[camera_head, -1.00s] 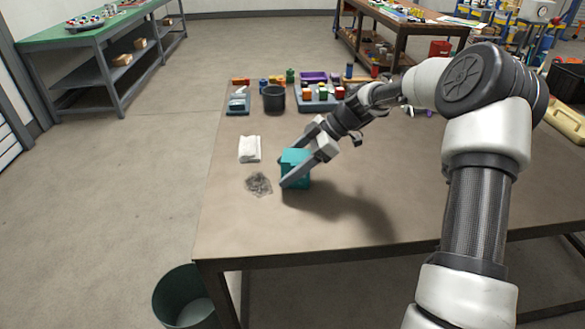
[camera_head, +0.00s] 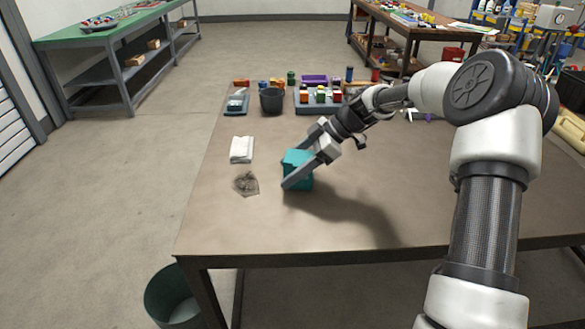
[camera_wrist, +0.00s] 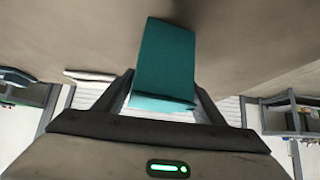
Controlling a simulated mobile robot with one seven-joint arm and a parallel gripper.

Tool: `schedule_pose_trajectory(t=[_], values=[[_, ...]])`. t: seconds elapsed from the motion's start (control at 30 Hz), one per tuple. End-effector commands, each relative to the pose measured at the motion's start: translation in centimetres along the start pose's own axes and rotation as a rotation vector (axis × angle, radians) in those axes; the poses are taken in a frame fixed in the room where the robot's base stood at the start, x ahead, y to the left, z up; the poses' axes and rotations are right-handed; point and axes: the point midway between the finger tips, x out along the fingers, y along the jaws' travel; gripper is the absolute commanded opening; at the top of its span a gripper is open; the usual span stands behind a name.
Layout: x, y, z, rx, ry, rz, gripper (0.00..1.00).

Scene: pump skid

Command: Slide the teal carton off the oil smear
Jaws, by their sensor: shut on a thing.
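The teal carton (camera_head: 299,170) stands on the brown table, to the right of the dark oil smear (camera_head: 246,184), with bare table between them. My gripper (camera_head: 291,165) is shut on the carton, one finger on its near side; the far finger is partly hidden behind it. In the wrist view the teal carton (camera_wrist: 165,62) sits between the two fingers of my gripper (camera_wrist: 165,85). The smear does not show in the wrist view.
A folded white cloth (camera_head: 242,149) lies behind the smear. A dark cup (camera_head: 272,100) and a tray of small parts (camera_head: 318,106) stand at the table's back. A green bin (camera_head: 174,298) is on the floor by the front left corner. The table right of the carton is clear.

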Motion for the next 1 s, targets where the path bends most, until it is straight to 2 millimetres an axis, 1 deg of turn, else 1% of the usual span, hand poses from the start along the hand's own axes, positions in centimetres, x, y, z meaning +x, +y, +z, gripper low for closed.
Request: schedule_pose_trajectory(t=[0.17,0.2,0.27,0.3,0.33,0.6,0.73,0.87,1.0], values=[[0.0,0.0,-0.1,-0.001,0.001,0.001,0.29],[0.0,0.0,-0.1,-0.001,0.001,0.001,0.66],[0.0,0.0,-0.1,-0.001,0.001,0.000,0.76],[0.0,0.0,-0.1,-0.001,0.001,0.000,0.82],[0.0,0.0,-0.1,-0.001,0.001,0.000,0.86],[0.0,0.0,0.0,0.000,0.000,0.000,0.86],[-0.8,0.0,-0.1,0.000,0.000,0.001,0.86],[-3.0,0.1,-0.1,0.001,0.001,0.003,0.86],[-6.4,0.1,-0.2,0.001,0.000,0.004,0.86]])
